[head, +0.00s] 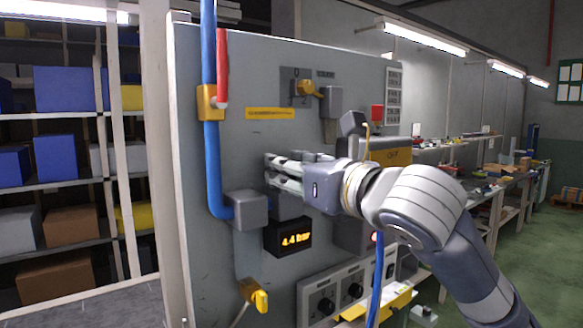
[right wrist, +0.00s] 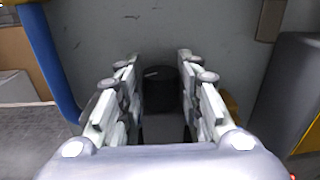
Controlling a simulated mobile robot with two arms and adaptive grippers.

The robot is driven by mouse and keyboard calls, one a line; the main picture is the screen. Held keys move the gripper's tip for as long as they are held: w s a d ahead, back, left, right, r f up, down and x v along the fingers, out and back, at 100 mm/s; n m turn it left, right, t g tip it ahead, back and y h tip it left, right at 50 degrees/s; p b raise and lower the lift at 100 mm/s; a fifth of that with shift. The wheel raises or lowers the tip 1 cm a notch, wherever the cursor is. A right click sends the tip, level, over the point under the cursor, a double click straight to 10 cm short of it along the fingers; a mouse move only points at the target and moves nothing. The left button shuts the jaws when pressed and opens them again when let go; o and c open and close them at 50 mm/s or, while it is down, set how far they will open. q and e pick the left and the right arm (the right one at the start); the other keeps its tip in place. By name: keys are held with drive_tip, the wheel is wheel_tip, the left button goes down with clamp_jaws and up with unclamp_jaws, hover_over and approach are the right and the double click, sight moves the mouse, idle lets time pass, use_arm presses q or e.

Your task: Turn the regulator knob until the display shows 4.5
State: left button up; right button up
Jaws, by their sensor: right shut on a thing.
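The display (head: 289,238) on the grey panel reads 4.4 bar in orange digits. The regulator knob (right wrist: 160,74) is a dark round knob with a light mark on its top, seen between my right gripper's fingers in the right wrist view. In the head view my right gripper (head: 272,172) hides the knob; it reaches in from the right, just above the display. My right gripper (right wrist: 160,85) is shut on the knob. My left gripper is not in view.
A blue pipe (head: 213,150) runs down the panel's left part into a grey box (head: 246,209). A yellow valve handle (head: 260,300) sits below the display. A knobbed control box (head: 340,292) is at lower right. Shelves (head: 60,185) stand at left.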

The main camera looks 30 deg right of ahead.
idle(0.4)
drive_tip(key=o, duration=1.1)
drive_tip(key=shift+c, duration=0.2)
drive_tip(key=s, duration=0.7)
drive_tip(key=shift+s+d, duration=0.25)
